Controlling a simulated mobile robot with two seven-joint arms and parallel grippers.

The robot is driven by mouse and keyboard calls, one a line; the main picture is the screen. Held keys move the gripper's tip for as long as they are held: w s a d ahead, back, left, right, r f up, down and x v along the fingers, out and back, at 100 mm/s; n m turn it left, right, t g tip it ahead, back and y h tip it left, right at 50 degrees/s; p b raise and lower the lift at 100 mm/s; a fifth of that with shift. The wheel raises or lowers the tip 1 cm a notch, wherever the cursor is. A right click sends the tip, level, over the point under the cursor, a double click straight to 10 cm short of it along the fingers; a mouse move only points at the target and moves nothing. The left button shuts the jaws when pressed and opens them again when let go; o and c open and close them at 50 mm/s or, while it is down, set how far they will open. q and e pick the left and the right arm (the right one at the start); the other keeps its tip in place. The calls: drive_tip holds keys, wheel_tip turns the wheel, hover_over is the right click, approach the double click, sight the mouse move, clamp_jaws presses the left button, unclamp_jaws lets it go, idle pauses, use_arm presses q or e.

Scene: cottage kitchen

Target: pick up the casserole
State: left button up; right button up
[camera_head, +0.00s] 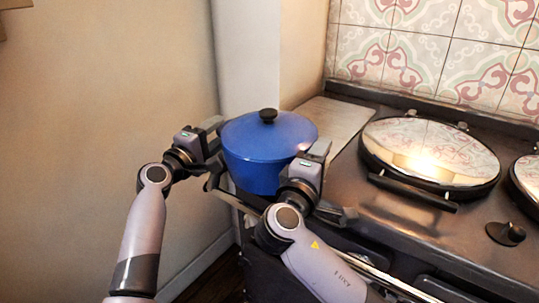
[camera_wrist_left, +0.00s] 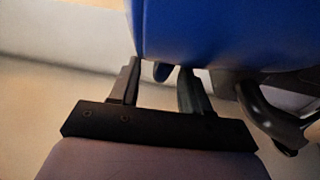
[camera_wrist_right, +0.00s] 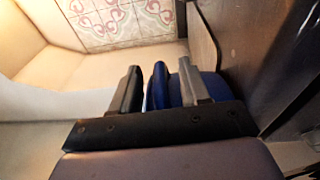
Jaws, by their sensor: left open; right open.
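The blue casserole (camera_head: 262,172) stands upright, lid on with a black knob (camera_head: 267,115), at the left end of the range. My left gripper (camera_head: 212,145) is at its left side, open. Whether any finger touches is unclear.
The dark range top (camera_head: 430,230) lies to the right, with a shiny round lid (camera_head: 430,152) and a black knob (camera_head: 506,233). A rail (camera_head: 385,277) runs along its front. Walls stand close behind and left of the casserole.

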use_arm(q)
clamp_jaws()
use_arm(e)
clamp_jaws()
use_arm(q)
drive_tip(key=shift+r, duration=0.1)
use_arm(e)
drive_tip(key=shift+r, duration=0.1)
idle(1.0)
